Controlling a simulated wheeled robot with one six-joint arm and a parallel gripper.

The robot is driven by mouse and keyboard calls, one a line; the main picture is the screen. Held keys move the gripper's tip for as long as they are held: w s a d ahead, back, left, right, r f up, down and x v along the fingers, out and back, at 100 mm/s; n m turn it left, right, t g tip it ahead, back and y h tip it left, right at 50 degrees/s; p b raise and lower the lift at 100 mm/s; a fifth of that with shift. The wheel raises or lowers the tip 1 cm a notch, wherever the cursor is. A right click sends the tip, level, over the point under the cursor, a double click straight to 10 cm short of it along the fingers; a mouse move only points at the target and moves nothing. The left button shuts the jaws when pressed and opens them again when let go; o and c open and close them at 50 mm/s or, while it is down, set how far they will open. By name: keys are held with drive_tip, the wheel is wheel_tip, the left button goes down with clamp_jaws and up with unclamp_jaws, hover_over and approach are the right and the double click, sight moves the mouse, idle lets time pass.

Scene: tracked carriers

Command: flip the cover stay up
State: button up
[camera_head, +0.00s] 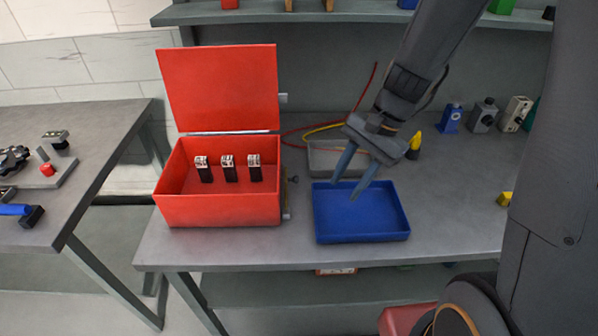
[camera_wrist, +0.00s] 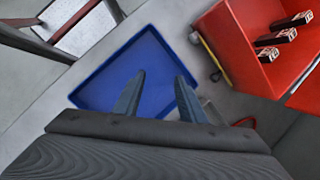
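The red box (camera_head: 215,212) stands on the bench with its lid (camera_head: 217,88) raised. A small grey bracket (camera_head: 283,98) sits on the lid's right edge. What looks like the cover stay (camera_head: 286,197) is a thin bar low along the box's right outer side, with a dark knob (camera_head: 294,179) beside it. In the wrist view the bar (camera_wrist: 210,52) runs along the red box (camera_wrist: 235,40), with a yellowish part. My gripper (camera_head: 346,188) is open and empty, pointing down above the blue tray, right of the stay and apart from it. It also shows in the wrist view (camera_wrist: 160,78).
The empty blue tray (camera_head: 360,236) lies right of the box, with a grey tray (camera_head: 330,165) behind it. Three black-and-white blocks (camera_head: 228,168) stand inside the box. Red and yellow cables (camera_head: 312,130) lie behind. Several small items (camera_head: 484,115) stand at the back right. A shelf (camera_head: 330,14) hangs above.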

drive_tip(key=w+a+f+m+t+y, duration=0.1)
drive_tip(key=w+a+m+y, duration=0.35)
drive_tip(key=w+m, duration=0.45)
drive_tip(key=shift+y, duration=0.25)
drive_tip(key=p+x, duration=0.1)
drive_tip(key=x, duration=0.4)
drive_tip(key=w+p+x, duration=0.1)
drive_tip(key=x, duration=0.1)
drive_tip(key=shift+f+p, duration=0.35)
drive_tip(key=shift+c, duration=0.3)
clamp_jaws()
